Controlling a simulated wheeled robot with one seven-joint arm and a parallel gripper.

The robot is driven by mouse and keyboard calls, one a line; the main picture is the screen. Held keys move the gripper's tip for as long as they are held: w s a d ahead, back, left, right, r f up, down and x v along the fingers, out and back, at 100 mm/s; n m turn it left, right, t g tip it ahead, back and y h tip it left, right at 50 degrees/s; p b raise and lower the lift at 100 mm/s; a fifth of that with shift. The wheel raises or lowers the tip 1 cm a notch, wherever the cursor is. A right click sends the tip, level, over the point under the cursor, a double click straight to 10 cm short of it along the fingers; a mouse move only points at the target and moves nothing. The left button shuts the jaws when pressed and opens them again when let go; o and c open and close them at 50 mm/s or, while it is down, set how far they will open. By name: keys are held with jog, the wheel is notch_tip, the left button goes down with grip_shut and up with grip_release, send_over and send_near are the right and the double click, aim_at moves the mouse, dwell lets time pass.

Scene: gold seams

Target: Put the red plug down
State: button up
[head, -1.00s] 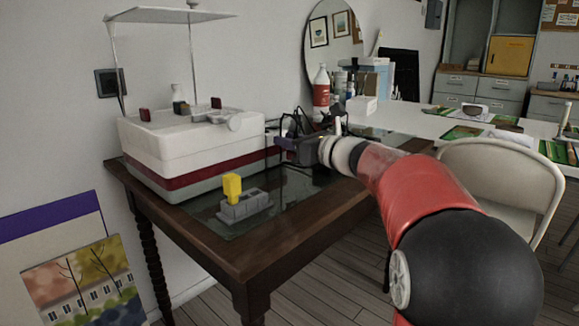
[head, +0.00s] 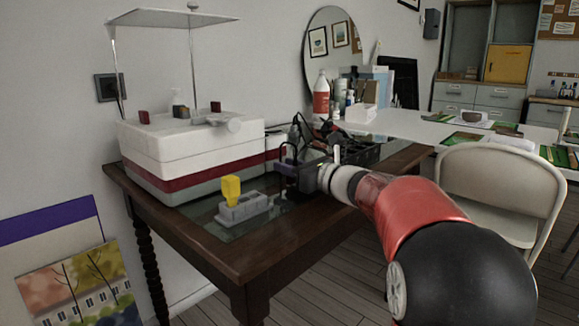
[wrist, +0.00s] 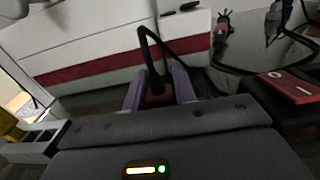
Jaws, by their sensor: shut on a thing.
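My gripper (head: 285,166) is low over the dark glass tabletop, right of the white machine and the grey socket block. In the wrist view its two purple fingers (wrist: 158,92) are shut on the red plug (wrist: 157,99). Only a small dark red part of the plug shows between the fingers, with a black loop rising from it. The plug's underside is hidden, so I cannot tell whether it touches the table.
The white machine (head: 190,147) with a red band stands at the left rear. The grey block (head: 243,208) holds a yellow plug (head: 231,188). A black tray (head: 362,152) lies behind my wrist. The table's front edge (head: 300,232) is clear.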

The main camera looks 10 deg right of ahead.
jog(key=o, duration=1)
jog(key=shift+f, duration=0.25)
jog(key=shift+o, duration=0.2)
jog(key=shift+r, duration=0.1)
jog(key=shift+r+p, duration=0.45)
jog(key=shift+p, duration=0.05)
jog(key=shift+s+d+r, duration=0.1)
jog(key=shift+s+d, duration=0.15)
jog(key=v, duration=1.1)
jog(key=shift+s+r, duration=0.1)
jog(key=shift+s, duration=0.1)
